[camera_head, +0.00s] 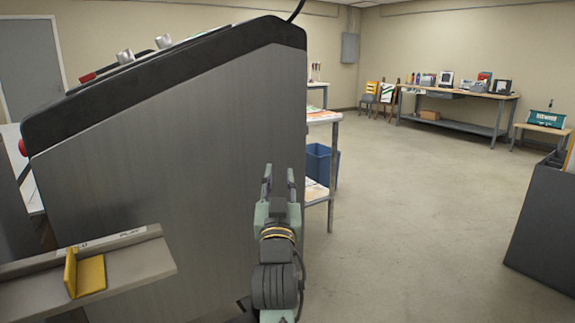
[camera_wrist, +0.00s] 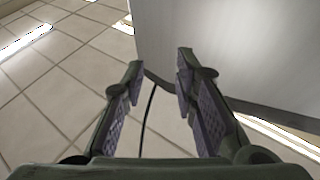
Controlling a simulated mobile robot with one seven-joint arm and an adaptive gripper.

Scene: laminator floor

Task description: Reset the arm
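My gripper (camera_head: 279,182) is raised in front of the large grey machine side panel (camera_head: 190,170) in the head view, pointing away from me. In the wrist view my gripper (camera_wrist: 158,85) has its two fingers apart with nothing between them. The grey panel (camera_wrist: 230,50) fills the upper right of the wrist view, close beyond the right finger. I cannot tell the exact gap between finger and panel. A dark cable (camera_wrist: 147,115) runs over the floor below, seen between the fingers.
A tray ledge with a yellow guide (camera_head: 90,275) juts out at the lower left. A shelf cart (camera_head: 330,115) and a blue bin (camera_head: 319,165) stand beyond the machine. A dark cabinet (camera_head: 545,225) is at the right. The floor (camera_head: 420,210) between is clear.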

